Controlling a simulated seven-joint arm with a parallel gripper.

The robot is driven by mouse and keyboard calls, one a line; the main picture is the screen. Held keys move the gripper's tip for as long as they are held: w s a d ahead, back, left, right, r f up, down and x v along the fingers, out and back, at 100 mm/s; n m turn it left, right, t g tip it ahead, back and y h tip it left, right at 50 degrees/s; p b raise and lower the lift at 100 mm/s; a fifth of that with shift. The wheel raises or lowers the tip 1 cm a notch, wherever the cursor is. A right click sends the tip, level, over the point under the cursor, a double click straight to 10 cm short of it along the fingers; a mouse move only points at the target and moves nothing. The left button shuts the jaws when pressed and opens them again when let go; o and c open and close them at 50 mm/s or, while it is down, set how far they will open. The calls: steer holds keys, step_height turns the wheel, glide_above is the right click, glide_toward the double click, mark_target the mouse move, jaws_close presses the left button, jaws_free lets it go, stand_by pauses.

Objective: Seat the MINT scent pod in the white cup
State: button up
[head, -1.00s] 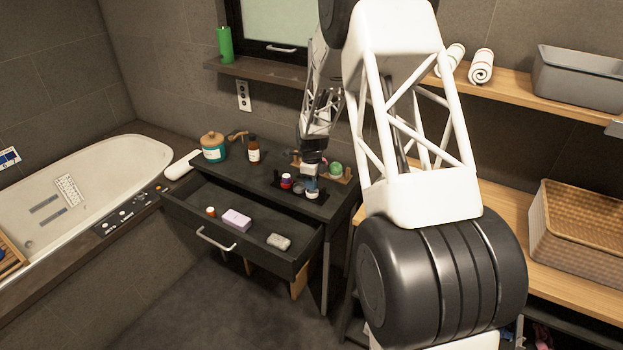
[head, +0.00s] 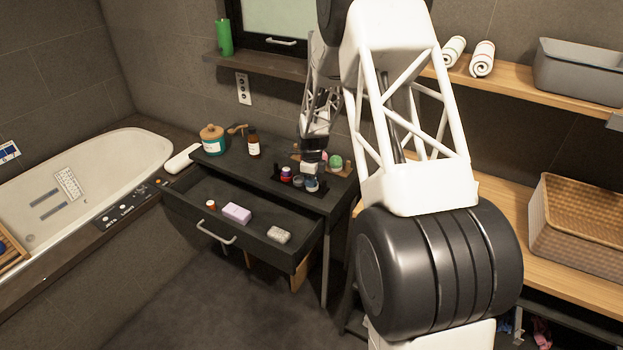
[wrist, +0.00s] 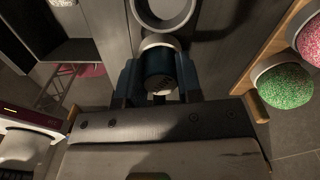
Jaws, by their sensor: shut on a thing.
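My gripper (wrist: 160,82) is shut on a dark teal cylindrical pod (wrist: 159,68), one finger on each side. No label on the pod can be read, so I cannot confirm that it is the mint one. A pale open round cup (wrist: 190,14) lies just beyond the pod, cut by the top edge of the wrist view; its inside looks grey. I cannot tell whether the pod touches it. In the head view my gripper (head: 312,170) is low over a small dark holder at the vanity's front right corner, where the small round parts partly hide one another.
A red-purple pod (head: 286,173) stands left of my gripper. A green ball (wrist: 285,86) and a pink speckled ball sit in a wooden rack to the right. A teal jar (head: 213,142) and a brown bottle (head: 253,147) stand at the back left. The drawer (head: 262,222) is open in front.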

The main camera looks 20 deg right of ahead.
steer(key=o, duration=1)
steer(key=shift+r, duration=0.1)
steer(key=shift+r, duration=3.85)
